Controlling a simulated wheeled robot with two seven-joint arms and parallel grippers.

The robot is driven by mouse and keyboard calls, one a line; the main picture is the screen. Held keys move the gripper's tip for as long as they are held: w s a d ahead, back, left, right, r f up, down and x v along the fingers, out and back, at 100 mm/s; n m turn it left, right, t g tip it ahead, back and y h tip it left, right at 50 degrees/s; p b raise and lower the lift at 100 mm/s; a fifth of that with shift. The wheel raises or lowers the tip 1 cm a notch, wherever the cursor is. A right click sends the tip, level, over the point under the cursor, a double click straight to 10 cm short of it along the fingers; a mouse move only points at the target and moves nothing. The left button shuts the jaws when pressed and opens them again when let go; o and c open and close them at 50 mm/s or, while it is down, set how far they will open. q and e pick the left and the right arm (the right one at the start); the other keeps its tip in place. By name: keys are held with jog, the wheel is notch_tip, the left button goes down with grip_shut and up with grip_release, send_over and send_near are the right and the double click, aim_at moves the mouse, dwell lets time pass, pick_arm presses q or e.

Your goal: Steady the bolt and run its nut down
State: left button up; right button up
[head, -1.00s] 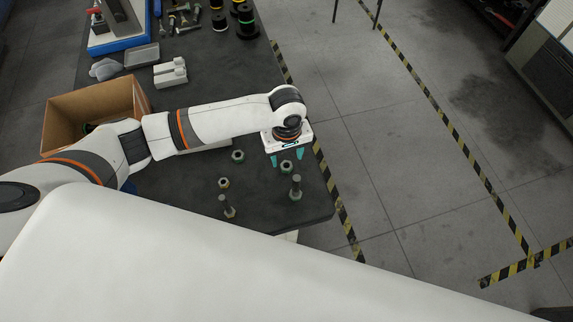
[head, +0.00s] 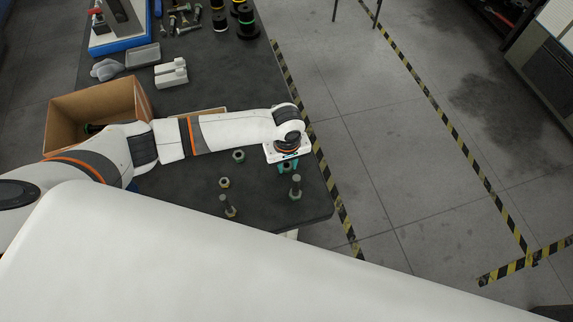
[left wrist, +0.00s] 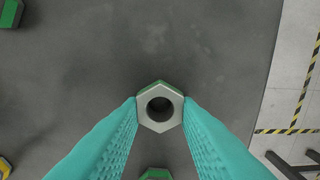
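My left gripper (head: 287,168) points down with its teal fingers on either side of a grey hex nut with green sides. In the left wrist view the nut (left wrist: 160,86) sits between the fingertips (left wrist: 160,110), which touch its two sides; its hole faces up. An upright bolt (head: 296,185) with a green base stands just in front of it. Another upright bolt (head: 228,207) with a yellowish base stands to the left. A green-sided nut (head: 238,156) and a yellow-sided nut (head: 224,183) lie on the table. My right gripper is out of view.
The dark table (head: 180,200) ends at the right, close to the gripper. An open cardboard box (head: 95,112) stands at the left. Grey parts (head: 170,73), spools (head: 246,22) and loose bolts are farther back. Bare table surrounds the nuts.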

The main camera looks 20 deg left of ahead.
pick_arm(q)
jog(key=c, duration=0.3)
notch_tip(320, 180, up, 10)
jog(key=shift+b, duration=0.45)
